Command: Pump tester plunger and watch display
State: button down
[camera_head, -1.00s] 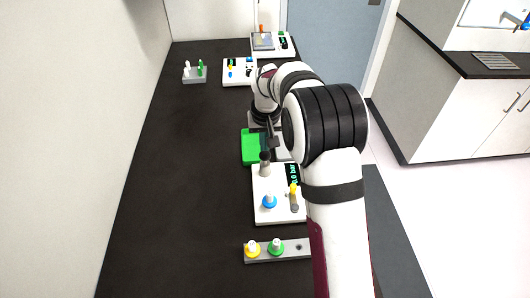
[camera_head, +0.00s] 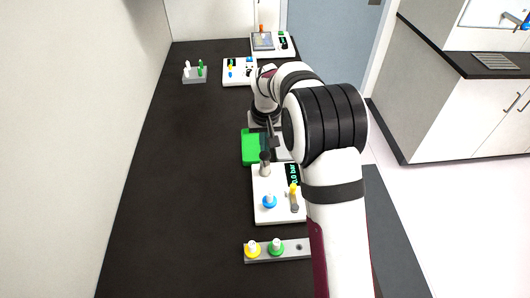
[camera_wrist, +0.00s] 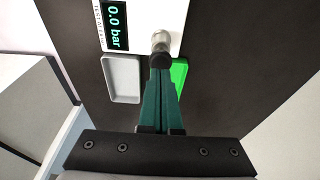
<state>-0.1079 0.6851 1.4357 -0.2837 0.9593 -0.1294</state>
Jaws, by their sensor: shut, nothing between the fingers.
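The tester (camera_head: 262,212) is a white box on the dark bench, with a blue knob (camera_head: 269,202) and a yellow-topped part (camera_head: 293,190). Its display (camera_wrist: 117,26) reads 0.0 bar in the wrist view. The plunger (camera_head: 265,168) is a grey metal cylinder with a dark cap, upright at the tester's far end; it also shows in the wrist view (camera_wrist: 160,42). My gripper (camera_wrist: 160,66) is shut and empty, its green fingertips at the plunger's dark cap. I cannot tell whether they touch it. In the head view my arm partly covers the tester's right side.
A green tray (camera_head: 250,147) and a grey tray (camera_wrist: 122,80) lie beyond the tester. A rail (camera_head: 288,255) with yellow and green plugs is in front. A small rack (camera_head: 194,77) and two more white devices (camera_head: 238,79) (camera_head: 264,43) stand farther back. The bench's left side is clear.

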aim_at(265, 154)
jog(key=shift+f, duration=0.1)
dwell(0.3)
dwell(1.9)
dwell(1.4)
jog(key=shift+f, duration=1.95)
jog(key=shift+r, duration=2.05)
jog(key=shift+f, duration=2)
jog(key=shift+r, duration=2.05)
